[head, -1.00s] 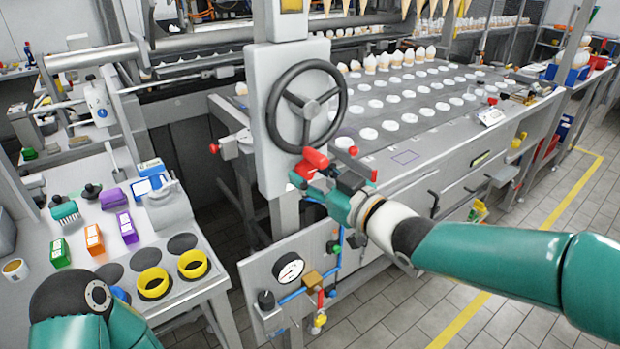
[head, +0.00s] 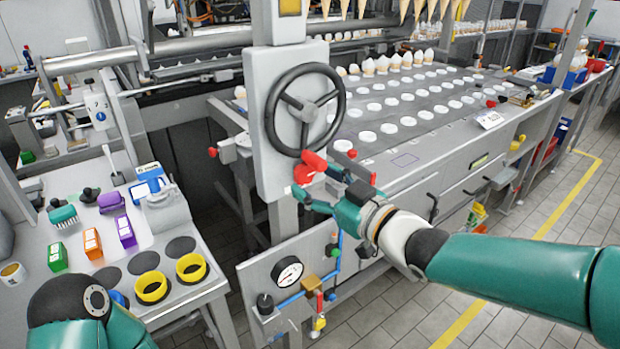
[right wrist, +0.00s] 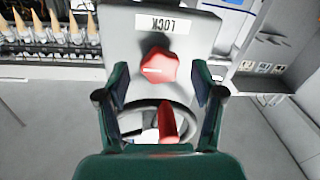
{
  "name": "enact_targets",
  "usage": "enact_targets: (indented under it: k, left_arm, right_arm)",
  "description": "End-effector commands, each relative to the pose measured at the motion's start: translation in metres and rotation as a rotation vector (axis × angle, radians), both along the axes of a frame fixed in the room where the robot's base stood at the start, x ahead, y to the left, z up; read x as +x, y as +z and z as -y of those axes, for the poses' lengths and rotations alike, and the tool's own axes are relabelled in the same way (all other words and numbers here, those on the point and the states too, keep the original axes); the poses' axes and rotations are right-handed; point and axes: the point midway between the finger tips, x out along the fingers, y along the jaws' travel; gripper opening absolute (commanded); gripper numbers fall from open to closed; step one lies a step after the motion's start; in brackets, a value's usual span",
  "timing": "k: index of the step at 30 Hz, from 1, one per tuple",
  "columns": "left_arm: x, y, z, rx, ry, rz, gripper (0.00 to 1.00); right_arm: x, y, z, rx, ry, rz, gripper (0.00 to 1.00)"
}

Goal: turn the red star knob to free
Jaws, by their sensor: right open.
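The red star knob (right wrist: 160,66) sits on a grey panel in the right wrist view. A short white mark on its face lies about level. A "LOCK" label (right wrist: 163,24) appears upside down above it. In the head view the knob (head: 302,174) shows just below the handwheel, partly behind a red grip. My right gripper (right wrist: 160,80) is open, with one finger on each side of the knob in the picture and gaps visible between. In the head view the right gripper (head: 322,190) is in front of the panel. My left gripper is out of view; only its arm shows.
A black handwheel (head: 305,110) with a red grip (right wrist: 168,120) is close to the knob; the grip shows between my fingers. A gauge board (head: 290,270) is below. A table with several small items stands left. Floor at the right is clear.

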Motion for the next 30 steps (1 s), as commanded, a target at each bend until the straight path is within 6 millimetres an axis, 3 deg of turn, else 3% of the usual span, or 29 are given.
enact_targets:
  k: [9,15,30]
  left_arm:
    - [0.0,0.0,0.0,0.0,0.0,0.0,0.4]
    - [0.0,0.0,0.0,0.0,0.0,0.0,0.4]
    - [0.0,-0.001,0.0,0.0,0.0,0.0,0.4]
  right_arm:
    - [-0.048,0.0,0.043,0.002,-0.004,0.001,0.68]
    - [-0.067,0.0,0.06,0.0,-0.002,0.0,0.68]
    - [-0.073,-0.001,0.064,0.0,0.0,-0.001,0.68]
